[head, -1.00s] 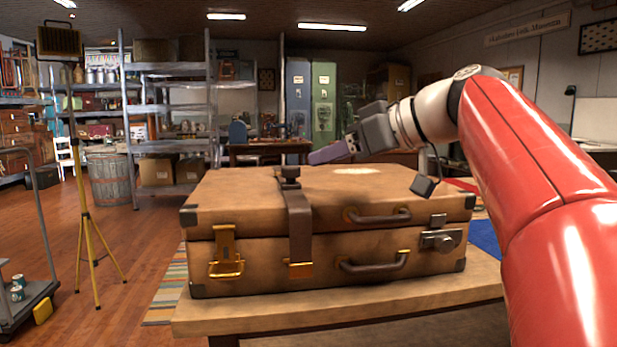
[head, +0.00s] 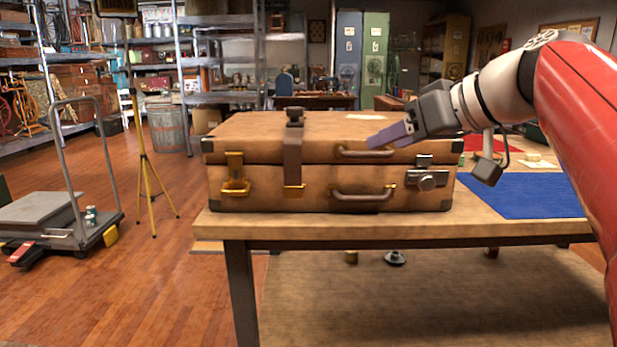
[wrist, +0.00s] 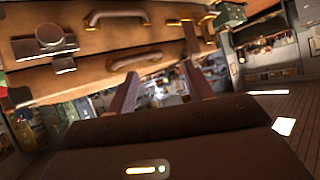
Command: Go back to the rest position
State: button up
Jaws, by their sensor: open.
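My gripper (head: 388,136) is at the end of my red and white arm, on the right of the head view. It points left, in front of the upper right part of a brown suitcase (head: 262,184). In the wrist view its two fingers (wrist: 160,90) stand apart with nothing between them. The suitcase is shut and lies flat on a wooden table (head: 330,228). It has a dark strap, brass latches and two dark handles. The wrist view shows the suitcase (wrist: 90,55) close by, tilted in the picture. I cannot tell whether the gripper touches it.
A blue mat (head: 525,195) lies on the table's right side. A flat trolley (head: 75,235) and a yellow tripod (head: 150,180) stand on the left floor. Metal shelves (head: 225,60) and lockers (head: 362,50) stand behind. The wooden floor (head: 180,290) at front left is clear.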

jog(key=s+f+m+g+h, duration=0.1)
jog(key=s+f+m+h, duration=0.1)
jog(key=s+f, duration=0.4)
jog(key=s+d+f+m+g+h, duration=0.1)
jog(key=s+f, duration=0.5)
jog(key=f, duration=0.8)
jog(key=s+d+f+m+g+h, duration=0.1)
jog(key=s+f+m+h, duration=0.2)
jog(key=f, duration=0.8)
jog(key=s+h+p, duration=0.1)
jog(key=s+h, duration=0.1)
jog(key=s, duration=0.1)
jog(key=shift+s+d+m, duration=0.15)
jog(key=shift+s+m, duration=0.15)
jog(key=shift+m, duration=0.1)
